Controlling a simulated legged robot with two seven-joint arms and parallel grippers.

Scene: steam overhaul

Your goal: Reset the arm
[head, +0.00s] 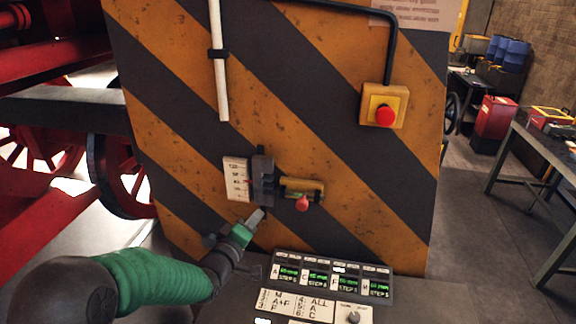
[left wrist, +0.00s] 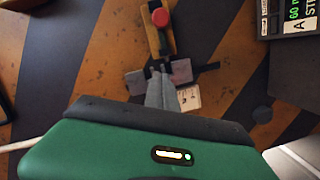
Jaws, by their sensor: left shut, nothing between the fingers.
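My left gripper (head: 256,216) is shut and empty. In the head view it points up at the striped panel, just below a grey bracket (head: 263,180) with a marked white scale plate (head: 237,179) beside it. A brass-coloured lever (head: 300,187) with a red knob (head: 303,204) extends right from the bracket. In the left wrist view the closed fingertips (left wrist: 160,78) overlap the bracket, with the lever (left wrist: 157,35) and red knob (left wrist: 161,17) beyond them. I cannot tell whether the fingers touch it. My right gripper is not in view.
The yellow-and-black striped panel (head: 330,75) carries a red push button (head: 385,115) and a white pipe (head: 217,70). A control box (head: 330,273) with green displays sits below. Red wheels (head: 40,150) stand at left, a workbench (head: 545,150) at right. Floor between panel and bench is clear.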

